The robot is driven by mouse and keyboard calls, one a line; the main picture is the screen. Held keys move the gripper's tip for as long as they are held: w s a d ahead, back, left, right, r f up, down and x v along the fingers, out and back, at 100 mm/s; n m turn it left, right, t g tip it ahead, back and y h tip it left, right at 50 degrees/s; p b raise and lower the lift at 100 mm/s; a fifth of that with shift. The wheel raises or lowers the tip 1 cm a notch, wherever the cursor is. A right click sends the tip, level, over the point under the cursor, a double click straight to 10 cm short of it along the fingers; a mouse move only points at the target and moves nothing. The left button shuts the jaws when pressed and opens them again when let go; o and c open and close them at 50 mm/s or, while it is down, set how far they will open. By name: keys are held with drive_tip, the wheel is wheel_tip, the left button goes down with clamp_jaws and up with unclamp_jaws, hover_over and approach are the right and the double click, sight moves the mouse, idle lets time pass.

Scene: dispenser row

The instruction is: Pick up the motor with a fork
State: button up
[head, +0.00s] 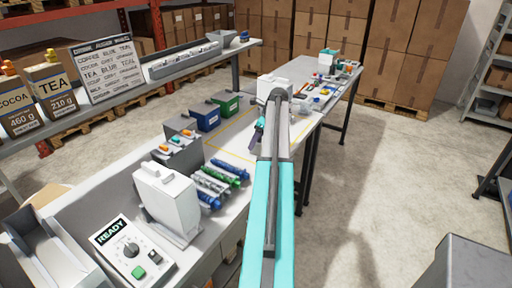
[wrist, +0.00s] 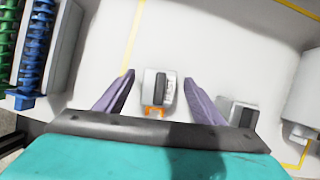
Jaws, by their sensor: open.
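A small light-grey motor with a dark top strip (wrist: 148,90) lies on the white tabletop in the wrist view. An orange two-pronged fork shape (wrist: 155,112) shows at its near end. My gripper (wrist: 159,78) is open, with one purple finger on each side of the motor. I see a gap on both sides, and I cannot tell how high the fingers are above it. A second small grey block with a dark part (wrist: 238,113) sits just right of the right finger. In the head view my gripper (head: 257,136) is over the table; my arm hides the motor.
Blue and green augers (head: 228,168) lie left of my gripper. Grey, blue and green bins (head: 207,118) stand behind them. A white dispenser unit (head: 168,202) and a READY control panel (head: 132,250) are nearer. Yellow lines mark the open tabletop.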

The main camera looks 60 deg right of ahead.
drive_tip(key=shift+p+x, duration=0.4)
drive_tip(key=shift+x, duration=1.05)
drive_tip(key=shift+a, duration=0.1)
drive_tip(key=shift+r, duration=0.1)
drive_tip(key=c, duration=1.4)
drive_tip(key=shift+r, duration=0.15)
drive_tip(key=shift+r+b, duration=0.9)
drive_tip(key=shift+r, duration=0.5)
drive_tip(key=shift+s+a+r, duration=0.15)
drive_tip(key=shift+s+a, duration=0.05)
drive_tip(key=s+a+b, duration=0.1)
drive_tip(key=s+a, duration=0.2)
drive_tip(key=s+a+r+b, duration=0.1)
drive_tip(key=s+a+b, duration=0.1)
drive_tip(key=s+a, duration=0.1)
drive_tip(key=s+a+b, duration=0.1)
drive_tip(key=s+a, duration=0.3)
drive_tip(key=s, duration=0.1)
drive_tip(key=shift+s+a+r, duration=0.1)
drive_tip(key=shift+a+r, duration=0.05)
drive_tip(key=shift+r, duration=0.1)
